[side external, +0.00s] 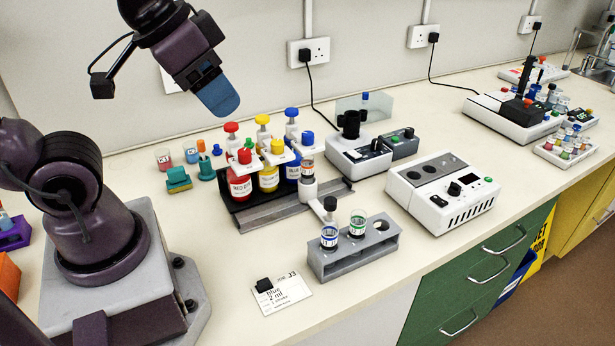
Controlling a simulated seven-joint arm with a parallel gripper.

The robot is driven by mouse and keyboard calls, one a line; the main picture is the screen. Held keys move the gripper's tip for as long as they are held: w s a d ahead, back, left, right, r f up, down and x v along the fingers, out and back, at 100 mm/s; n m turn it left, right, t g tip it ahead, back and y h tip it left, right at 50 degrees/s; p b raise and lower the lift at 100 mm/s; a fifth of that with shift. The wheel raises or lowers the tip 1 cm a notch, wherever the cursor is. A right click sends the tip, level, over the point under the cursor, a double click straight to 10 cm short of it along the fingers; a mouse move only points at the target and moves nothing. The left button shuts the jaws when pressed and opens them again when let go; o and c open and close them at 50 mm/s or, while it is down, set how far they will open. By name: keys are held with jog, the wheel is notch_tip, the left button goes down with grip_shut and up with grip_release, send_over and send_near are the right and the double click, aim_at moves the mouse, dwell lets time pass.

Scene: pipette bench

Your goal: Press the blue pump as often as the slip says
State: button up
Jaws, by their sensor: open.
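The slip (290,300) lies flat on the bench in front of the rack, a black block on its corner. Red (240,185), yellow (268,179) and blue (292,171) bottles stand in a row on a black stand. My gripper (219,97), blue-tipped, hangs above and left of the bottles, open and apart from everything.
A grey rack (355,262) holds two vials, blue-banded (329,236) and green-banded (357,224). White instruments (445,195) stand to the right, one with a cable to the wall. Small teal blocks (178,180) sit left of the bottles. The bench front by the slip is clear.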

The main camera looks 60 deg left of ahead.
grip_shut()
dwell(1.7)
